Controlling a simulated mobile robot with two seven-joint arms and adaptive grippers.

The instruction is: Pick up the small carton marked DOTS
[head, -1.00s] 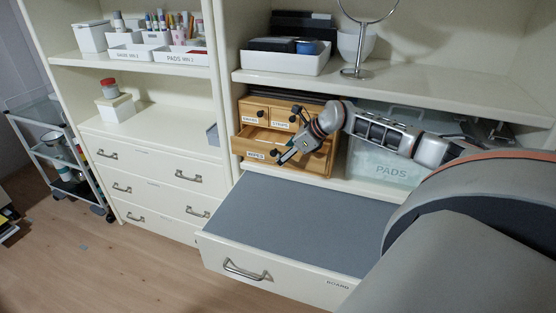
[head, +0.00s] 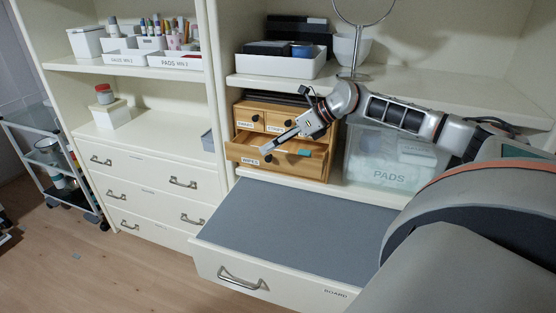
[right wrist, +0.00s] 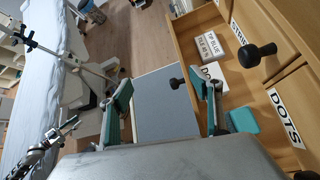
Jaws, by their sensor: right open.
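A small white carton (right wrist: 210,73) with the letters "DO" showing lies in the open wooden drawer (right wrist: 187,45). The finger beside it hides the rest of its marking. My right gripper (right wrist: 165,84) is open and empty at the drawer's front, with a dark knob (right wrist: 175,83) showing between its fingers. One finger is over the drawer near the carton, the other outside it. In the head view the right gripper (head: 268,148) is at the drawer marked WIPES (head: 250,161); the carton cannot be made out there.
Another white carton (right wrist: 215,45) and a teal item (right wrist: 243,120) lie in the same drawer. Closed drawers with knobs, one labelled DOTS (right wrist: 285,117), stand above it. The grey-topped BOARD drawer (head: 300,220) juts out below. A clear PADS bin (head: 385,165) stands right.

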